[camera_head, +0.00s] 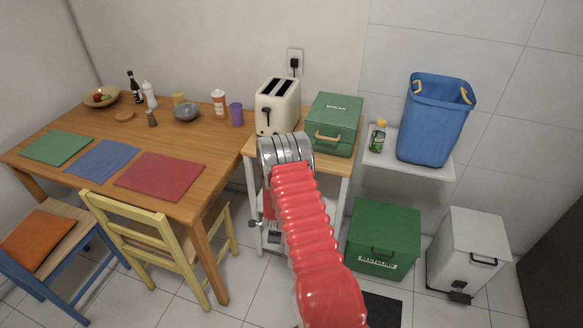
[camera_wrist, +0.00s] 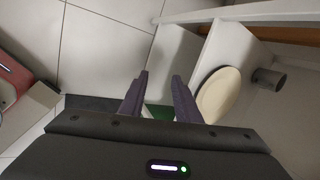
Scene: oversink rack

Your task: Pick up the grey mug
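A small dark grey cylinder that looks like the grey mug (camera_wrist: 268,79) shows at the right of the wrist view, on a white shelf surface beside a cream round plate (camera_wrist: 218,94). I cannot tell whether it stands upright. I do not make out the mug in the head view. My gripper (camera_wrist: 160,76) has two dark fingers set apart with nothing between them. It is left of the plate and the mug in the wrist view and touches neither. In the head view my red-sleeved arm hides the gripper and part of the shelf unit.
A cream toaster (camera_head: 278,108) and a green box (camera_head: 333,125) stand on the shelf unit's top. A wooden table (camera_head: 200,145) and yellow chair (camera_head: 150,235) are left. A green bin (camera_head: 384,232) and white bin (camera_head: 470,245) stand right. A wooden-edged board (camera_wrist: 250,14) crosses the wrist view's top.

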